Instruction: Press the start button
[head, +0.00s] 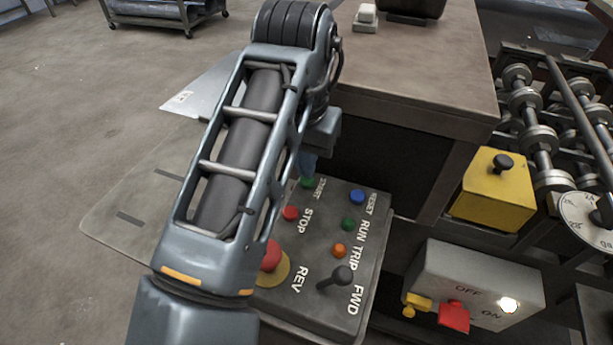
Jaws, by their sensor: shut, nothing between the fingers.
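A grey control panel (322,275) stands in the lower middle of the head view. The green START button (308,182) is at its far left, beside the white word START, and is partly covered. My gripper (307,165) points down right at this button from behind my arm; its fingers are shut and empty. Fingertips and button overlap in the picture, and I cannot tell whether they touch. The red STOP button (290,212) lies just nearer, and the blue RESET button (357,197) is to the right.
The panel also has a lever (342,276) by FWD, a red mushroom button (271,257), and green (348,224) and orange (339,250) lamps. A workbench (430,60) stands behind. A yellow box (495,190) and OFF/ON switch box (480,280) are at right.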

